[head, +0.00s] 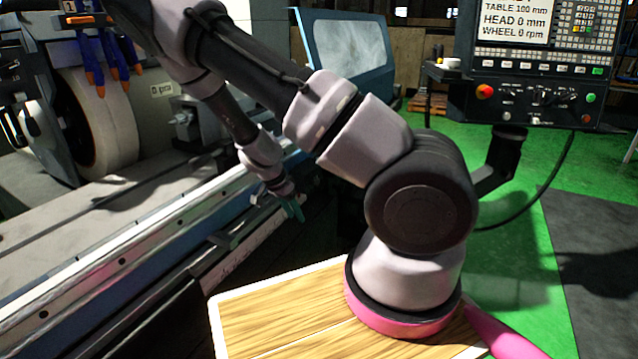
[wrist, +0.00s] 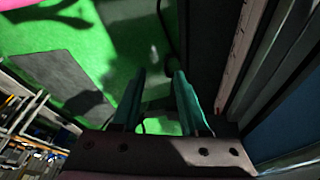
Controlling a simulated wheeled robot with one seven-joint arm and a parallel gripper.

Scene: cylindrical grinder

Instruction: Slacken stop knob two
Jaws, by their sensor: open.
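My gripper (head: 291,208) is at the front side of the grinder's table (head: 130,245), near the right end of its long rail. In the wrist view my gripper (wrist: 160,75) shows two teal fingers standing apart with nothing held between them. I cannot make out stop knob two in either view. A small dark bracket (head: 217,239) sits on the table's front side, left of my gripper, but I cannot tell whether it carries a knob. A small pale blurred shape (wrist: 153,53) shows beyond the fingertips, too unclear to name.
A pale graduated strip (head: 240,262) runs along the machine front; it also shows in the wrist view (wrist: 236,55). The grinding wheel (head: 100,120) is at the left. The control panel (head: 540,75) hangs at the upper right. Green floor (head: 510,240) lies open on the right.

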